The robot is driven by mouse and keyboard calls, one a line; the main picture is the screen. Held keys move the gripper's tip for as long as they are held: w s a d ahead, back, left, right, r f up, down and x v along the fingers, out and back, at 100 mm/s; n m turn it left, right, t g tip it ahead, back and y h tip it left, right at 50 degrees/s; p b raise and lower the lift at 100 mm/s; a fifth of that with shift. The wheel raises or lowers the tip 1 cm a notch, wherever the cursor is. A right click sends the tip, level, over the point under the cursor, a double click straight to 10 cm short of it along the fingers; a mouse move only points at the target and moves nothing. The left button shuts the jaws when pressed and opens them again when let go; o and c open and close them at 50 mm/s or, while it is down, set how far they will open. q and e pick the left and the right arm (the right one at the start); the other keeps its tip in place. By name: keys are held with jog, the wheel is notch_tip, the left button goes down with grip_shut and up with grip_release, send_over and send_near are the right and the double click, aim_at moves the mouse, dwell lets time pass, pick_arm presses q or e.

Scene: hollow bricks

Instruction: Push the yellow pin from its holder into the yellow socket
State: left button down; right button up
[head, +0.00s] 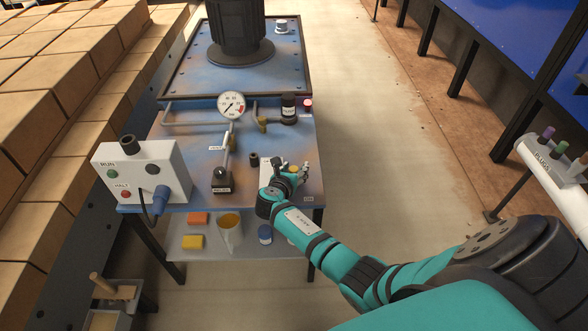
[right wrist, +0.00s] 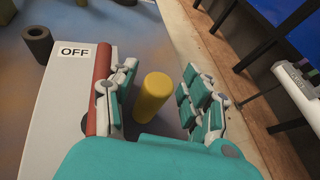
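The yellow pin (right wrist: 152,96) stands upright between the spread fingers of my right gripper (right wrist: 160,98) in the right wrist view, with a gap on both sides. In the head view my right gripper (head: 289,174) is at the table's front right, and the yellow pin (head: 293,169) shows small and partly covered. The pin's base and holder are hidden, and I cannot make out a yellow socket. My left gripper is not in view.
A dark hollow cylinder (right wrist: 38,44) stands beyond the white block. In the head view a RUN/HALT box (head: 143,174), a pressure gauge (head: 231,105) and pipes stand on the table. A lower shelf (head: 265,247) holds small items. Open floor (head: 390,140) lies to the right.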

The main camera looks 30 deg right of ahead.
jog(key=shift+s+a, duration=0.1)
jog(key=shift+a, duration=0.25)
jog(key=v, duration=1.1)
jog(key=shift+s+r, duration=0.15)
jog(key=shift+s, duration=0.1)
jog(key=s+a+f+m+g+y, duration=0.1)
jog(key=s+f+m+y, duration=0.1)
jog(key=s+f, duration=0.5)
jog(key=s+a+f+m+g+y, duration=0.1)
jog(key=s+a+f+m+y, duration=0.15)
jog(key=f, duration=0.95)
jog(key=s+a+f+m+g+y, duration=0.1)
jog(key=s+f+m+y, duration=0.15)
jog(key=s+f, duration=0.45)
jog(key=s+f+m+g+y, duration=0.1)
jog(key=s+f+m, duration=0.4)
jog(key=s, duration=0.4)
jog(key=s+f+m+g+y, duration=0.1)
jog(key=s+f+m, duration=0.5)
jog(key=s, duration=0.4)
jog(key=s+f+m+g+y, duration=0.1)
jog(key=s+f+m, duration=0.4)
jog(key=s, duration=0.5)
jog(key=shift+s+a+f+m+g+y, duration=0.25)
jog(key=shift+a+f+m+g+y, duration=0.1)
jog(key=shift+a+m+g, duration=0.2)
jog(key=shift+c, duration=0.3)
